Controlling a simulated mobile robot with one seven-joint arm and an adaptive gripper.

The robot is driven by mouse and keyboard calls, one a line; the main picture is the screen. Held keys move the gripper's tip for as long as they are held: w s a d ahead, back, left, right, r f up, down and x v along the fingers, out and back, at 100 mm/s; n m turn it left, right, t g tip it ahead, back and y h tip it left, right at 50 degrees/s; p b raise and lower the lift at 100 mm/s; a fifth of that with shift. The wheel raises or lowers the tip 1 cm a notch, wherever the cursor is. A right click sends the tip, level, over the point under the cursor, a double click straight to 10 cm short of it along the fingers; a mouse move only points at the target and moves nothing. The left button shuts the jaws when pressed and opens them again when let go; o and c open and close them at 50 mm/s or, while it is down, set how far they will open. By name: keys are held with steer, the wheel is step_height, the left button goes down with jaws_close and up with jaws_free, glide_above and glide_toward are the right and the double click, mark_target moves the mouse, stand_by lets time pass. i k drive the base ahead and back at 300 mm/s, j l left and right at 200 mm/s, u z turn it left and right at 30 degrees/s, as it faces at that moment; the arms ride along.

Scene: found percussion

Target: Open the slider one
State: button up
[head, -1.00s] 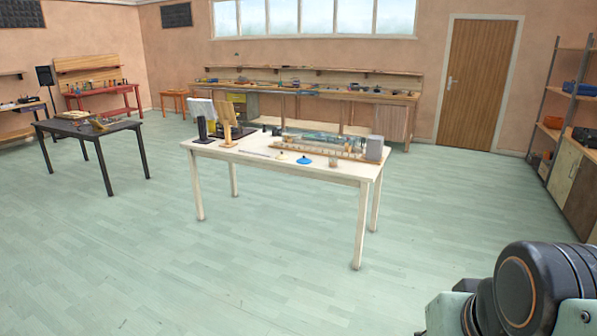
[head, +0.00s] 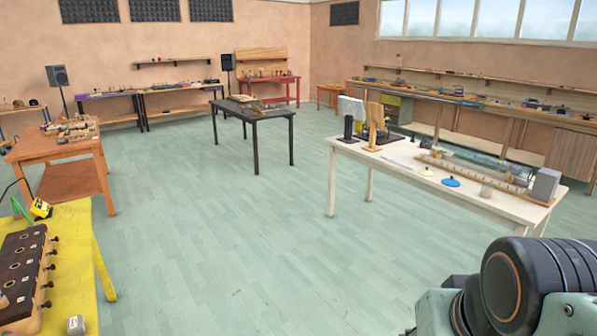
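I cannot make out with certainty which thing is slider one. A dark brown wooden box (head: 22,275) lies on the yellow table at the lower left, cut off by the picture's edge. It has several round holes on its top and several dark knobs along its right side. Whether any of these is a slider is too unclear to tell. My gripper is out of view; only part of my arm shows at the lower right, far from the box.
An orange-brown table (head: 50,150), a black table (head: 253,110) and a white table (head: 470,193) stand further off. The green floor (head: 230,240) between them is clear.

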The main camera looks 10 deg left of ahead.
mark_target(47, 304)
steer(key=i+u, duration=0.1)
steer(key=u, duration=0.3)
steer(key=i+u, duration=0.15)
steer(key=u, duration=0.25)
steer(key=i+u, duration=0.1)
steer(key=u, duration=0.3)
steer(key=i+u, duration=0.15)
steer(key=u, duration=0.2)
steer(key=i+l+u, duration=0.1)
steer(key=u, duration=0.25)
steer(key=i+l+u, duration=0.1)
steer(key=u, duration=0.25)
steer(key=i+l+u, duration=0.15)
steer(key=i+l, duration=0.3)
steer(key=i, duration=0.15)
steer(key=i+l+z, duration=0.15)
steer(key=i+l, duration=0.2)
steer(key=i, duration=0.05)
